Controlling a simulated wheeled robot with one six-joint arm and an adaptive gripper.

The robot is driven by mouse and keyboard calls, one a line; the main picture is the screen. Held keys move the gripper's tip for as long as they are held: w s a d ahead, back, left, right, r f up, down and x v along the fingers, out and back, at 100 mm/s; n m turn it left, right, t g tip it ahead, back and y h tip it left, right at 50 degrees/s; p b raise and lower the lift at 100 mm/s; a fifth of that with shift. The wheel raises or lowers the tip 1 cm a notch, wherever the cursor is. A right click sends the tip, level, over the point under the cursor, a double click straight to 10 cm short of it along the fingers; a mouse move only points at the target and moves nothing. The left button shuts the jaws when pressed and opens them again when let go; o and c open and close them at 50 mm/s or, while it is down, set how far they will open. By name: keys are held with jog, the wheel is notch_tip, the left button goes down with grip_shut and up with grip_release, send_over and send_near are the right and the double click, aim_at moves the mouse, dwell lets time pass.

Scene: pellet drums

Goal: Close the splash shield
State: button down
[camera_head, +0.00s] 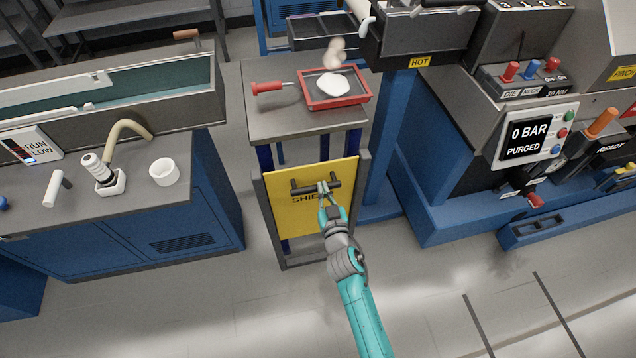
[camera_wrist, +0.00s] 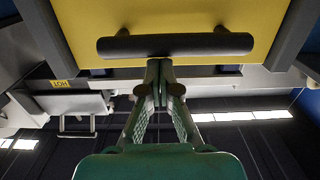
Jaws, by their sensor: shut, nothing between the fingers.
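The splash shield (camera_head: 290,217) is a yellow panel with dark lettering in a grey frame, below the small table at the picture's middle. Its dark bar handle (camera_head: 305,187) runs across its upper part. In the wrist view the yellow panel (camera_wrist: 170,18) fills the top, with the handle (camera_wrist: 180,45) in front of it. My gripper (camera_head: 323,187) is at the handle, its fingertips shut and empty. In the wrist view the fingertips (camera_wrist: 159,66) meet just under the handle bar. I cannot tell whether they touch it.
Above the shield, a grey table (camera_head: 262,117) bears a red tray (camera_head: 352,103) with a white blob and a red-handled tool (camera_head: 268,88). A blue post (camera_head: 394,125) stands close on the right. A blue cabinet (camera_head: 187,232) stands left. The floor in front is clear.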

jog(key=shift+f, duration=0.7)
